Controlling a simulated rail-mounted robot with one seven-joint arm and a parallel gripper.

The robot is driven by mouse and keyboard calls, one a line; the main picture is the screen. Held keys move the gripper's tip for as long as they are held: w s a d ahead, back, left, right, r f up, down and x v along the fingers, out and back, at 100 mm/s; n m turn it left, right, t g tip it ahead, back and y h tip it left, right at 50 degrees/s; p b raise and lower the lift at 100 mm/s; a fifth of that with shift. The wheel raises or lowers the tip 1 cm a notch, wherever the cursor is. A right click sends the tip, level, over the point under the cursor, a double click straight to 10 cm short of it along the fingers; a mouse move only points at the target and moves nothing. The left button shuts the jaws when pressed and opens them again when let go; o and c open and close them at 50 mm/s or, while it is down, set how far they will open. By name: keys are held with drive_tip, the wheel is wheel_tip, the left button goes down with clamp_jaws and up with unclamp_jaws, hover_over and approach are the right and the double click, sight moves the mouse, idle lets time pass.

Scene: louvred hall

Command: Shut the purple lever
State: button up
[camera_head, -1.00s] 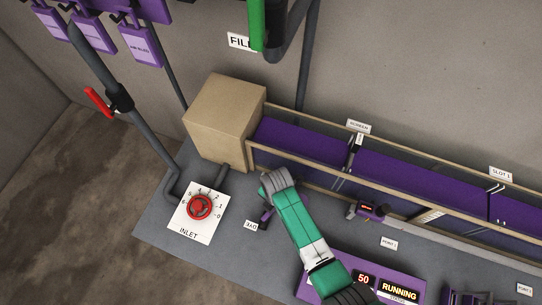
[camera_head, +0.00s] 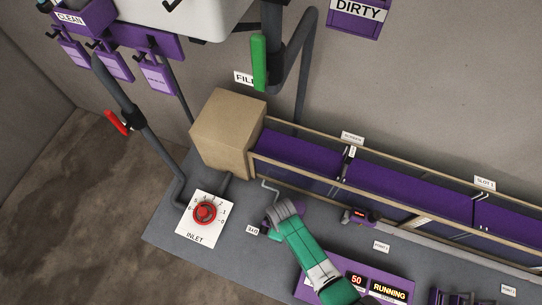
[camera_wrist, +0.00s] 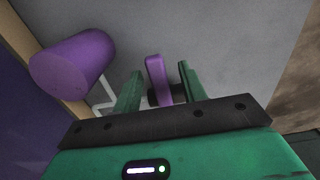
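The purple lever (camera_wrist: 158,72) is a short flat bar on a dark pivot in the wrist view. It stands between my two fingers, with a visible gap on each side. My gripper (camera_wrist: 160,88) is open around it, apart from it as far as I can see. There the wrist hides most of the lever, and only a bit of purple (camera_head: 268,216) shows.
A purple cylinder (camera_wrist: 72,62) with a thin bent rod is left of my fingers in the wrist view. A long purple trough (camera_head: 395,190) runs behind my arm, with a cardboard-coloured box (camera_head: 228,130) at its left end. A red inlet knob (camera_head: 204,212) sits left.

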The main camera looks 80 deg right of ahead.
wheel_tip(320, 180, up, 7)
drive_tip(key=p, duration=0.6)
drive_tip(key=shift+r, duration=0.1)
wheel_tip(320, 180, up, 8)
idle(0.4)
